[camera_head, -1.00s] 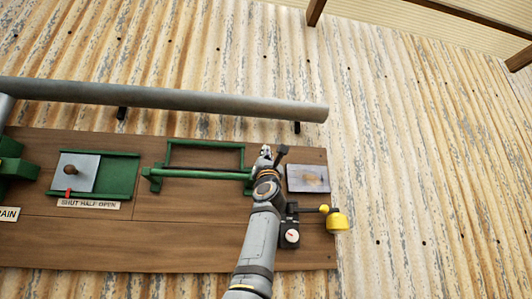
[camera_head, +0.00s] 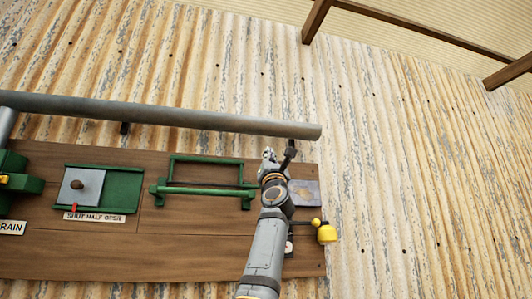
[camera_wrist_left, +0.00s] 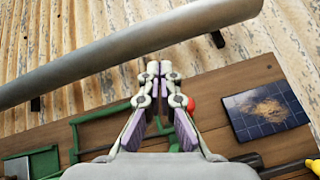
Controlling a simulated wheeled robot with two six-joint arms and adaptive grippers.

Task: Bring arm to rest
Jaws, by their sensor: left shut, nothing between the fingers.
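My left gripper (camera_head: 268,155) is shut and empty in front of the upper right of the wooden board, just right of the green bar frame. In the left wrist view its fingertips (camera_wrist_left: 153,68) meet below the grey pipe. A dark lever-like part (camera_head: 291,149) sticks up right beside the gripper; I cannot tell if they touch. A yellow weight (camera_head: 327,234) with a small yellow ball hangs at the board's right edge. My arm partly hides the white dial (camera_head: 289,247) and the mount there. A red knob (camera_wrist_left: 190,104) shows behind the fingers. My right gripper is not in view.
The grey pipe (camera_head: 180,115) runs across above the board (camera_head: 150,258). The green bar frame (camera_head: 205,191) and a green slide with a grey plate (camera_head: 82,187) lie left. A dusty blue panel (camera_wrist_left: 265,110) is at right. Bare corrugated wall (camera_head: 430,180) lies beyond.

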